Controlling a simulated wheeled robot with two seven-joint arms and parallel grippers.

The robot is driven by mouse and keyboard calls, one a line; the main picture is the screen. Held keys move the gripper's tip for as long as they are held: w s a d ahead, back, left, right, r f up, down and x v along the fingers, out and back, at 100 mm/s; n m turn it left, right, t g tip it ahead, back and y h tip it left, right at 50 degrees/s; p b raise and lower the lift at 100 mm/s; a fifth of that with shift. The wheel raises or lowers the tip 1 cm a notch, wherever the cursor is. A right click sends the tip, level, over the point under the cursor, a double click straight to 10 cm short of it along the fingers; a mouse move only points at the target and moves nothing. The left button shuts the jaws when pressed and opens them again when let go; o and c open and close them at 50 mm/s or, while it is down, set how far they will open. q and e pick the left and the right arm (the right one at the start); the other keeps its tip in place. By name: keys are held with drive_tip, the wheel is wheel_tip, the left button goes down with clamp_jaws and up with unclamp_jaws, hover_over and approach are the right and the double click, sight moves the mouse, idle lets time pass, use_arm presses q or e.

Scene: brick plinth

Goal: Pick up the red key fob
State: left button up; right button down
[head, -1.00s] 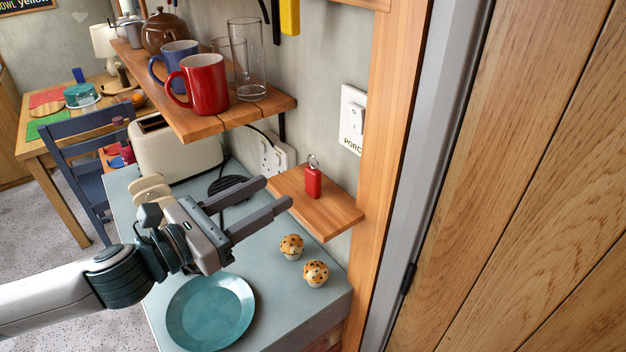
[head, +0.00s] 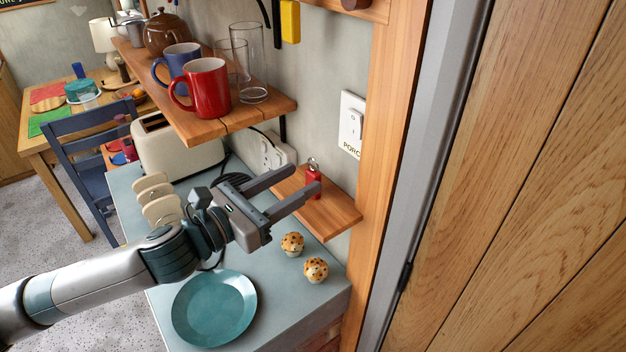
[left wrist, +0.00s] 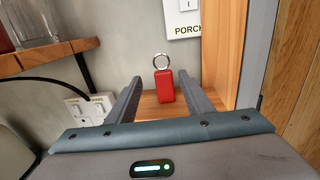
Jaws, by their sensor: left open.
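The red key fob (head: 314,186) with a metal ring stands upright on a small wooden shelf (head: 338,216) on the wall. In the left wrist view the fob (left wrist: 164,87) shows ahead, between the lines of the two fingers. My left gripper (head: 311,179) is open and empty, its fingers pointing at the fob. In the head view one fingertip overlaps the fob's near side; I cannot tell whether they touch. My right gripper is not in view.
A long shelf above holds a red mug (head: 208,88), a blue mug (head: 178,62) and clear glasses. Two muffins (head: 292,244) and a teal plate (head: 214,307) are on the counter below. A toaster (head: 176,146) stands behind, and a wooden door is at the right.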

sight(310, 174)
use_arm(q)
drive_tip(key=w+d+p, duration=0.1)
drive_tip(key=w+d+r+p, duration=0.1)
drive_tip(key=d, duration=0.1)
drive_tip(key=shift+d, duration=0.15)
drive_tip(key=shift+w+d+f, duration=0.15)
drive_tip(key=shift+w+d, duration=0.1)
drive_tip(key=shift+w, duration=0.05)
drive_tip(key=c, duration=1.1)
